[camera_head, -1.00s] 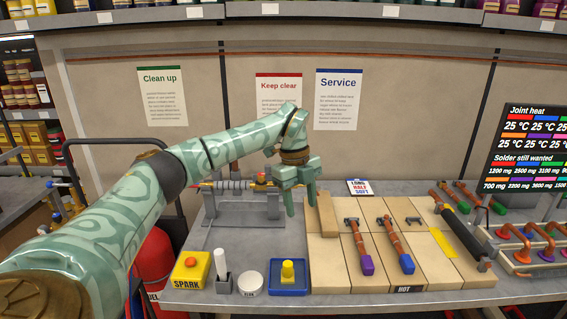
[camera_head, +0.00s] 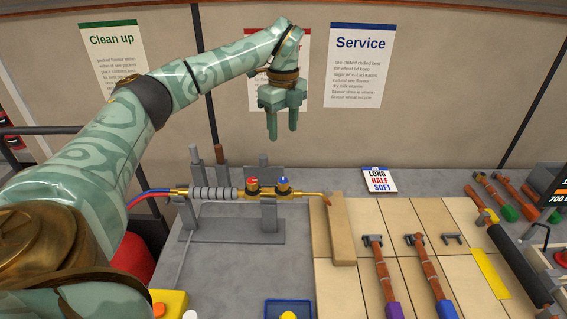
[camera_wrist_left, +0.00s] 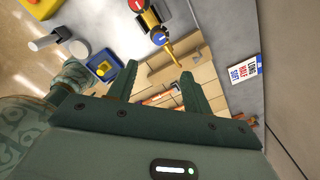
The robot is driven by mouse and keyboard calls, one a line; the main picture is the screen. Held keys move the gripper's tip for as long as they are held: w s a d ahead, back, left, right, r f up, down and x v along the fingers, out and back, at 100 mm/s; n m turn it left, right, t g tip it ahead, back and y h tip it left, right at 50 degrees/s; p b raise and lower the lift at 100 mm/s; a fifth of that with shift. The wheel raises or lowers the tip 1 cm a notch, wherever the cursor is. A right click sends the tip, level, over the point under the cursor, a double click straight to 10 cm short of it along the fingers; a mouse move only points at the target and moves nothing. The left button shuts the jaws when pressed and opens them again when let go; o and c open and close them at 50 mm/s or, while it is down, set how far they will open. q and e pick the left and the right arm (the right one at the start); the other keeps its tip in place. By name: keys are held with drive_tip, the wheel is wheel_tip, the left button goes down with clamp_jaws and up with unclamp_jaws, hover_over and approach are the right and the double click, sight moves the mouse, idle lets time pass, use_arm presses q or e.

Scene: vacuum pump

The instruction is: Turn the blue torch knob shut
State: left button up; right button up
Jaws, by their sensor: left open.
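The torch (camera_head: 215,193) lies level in its grey stand (camera_head: 268,215), its tip pointing right. Its blue knob (camera_head: 283,183) sits on top near the tip, just right of the red knob (camera_head: 252,183). In the left wrist view the blue knob (camera_wrist_left: 158,38) shows beyond my fingertips, with the red knob (camera_wrist_left: 137,6) above it. My left gripper (camera_head: 282,138) is open and empty, fingers pointing down, above the torch and apart from it. It also shows in the left wrist view (camera_wrist_left: 159,70). My right gripper is not in view.
A wooden block (camera_head: 341,230) stands by the torch tip. Copper pipes with purple (camera_head: 393,311) and blue ends lie on the tan tiles. A card (camera_head: 379,181) is at the bench's back. A blue tray (camera_head: 288,308) with a yellow piece is in front.

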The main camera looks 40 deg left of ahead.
use_arm(q)
hover_over(283, 180)
wheel_tip(283, 180, down, 5)
wheel_tip(283, 180, down, 10)
drive_tip(key=shift+d+r+b, duration=0.1)
drive_tip(key=shift+r+b, duration=0.1)
drive_tip(key=shift+b, duration=0.45)
drive_tip(key=shift+s+f, duration=0.1)
drive_tip(key=shift+f, duration=0.7)
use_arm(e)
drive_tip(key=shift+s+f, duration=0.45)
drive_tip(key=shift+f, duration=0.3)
use_arm(q)
drive_tip(key=c, duration=1)
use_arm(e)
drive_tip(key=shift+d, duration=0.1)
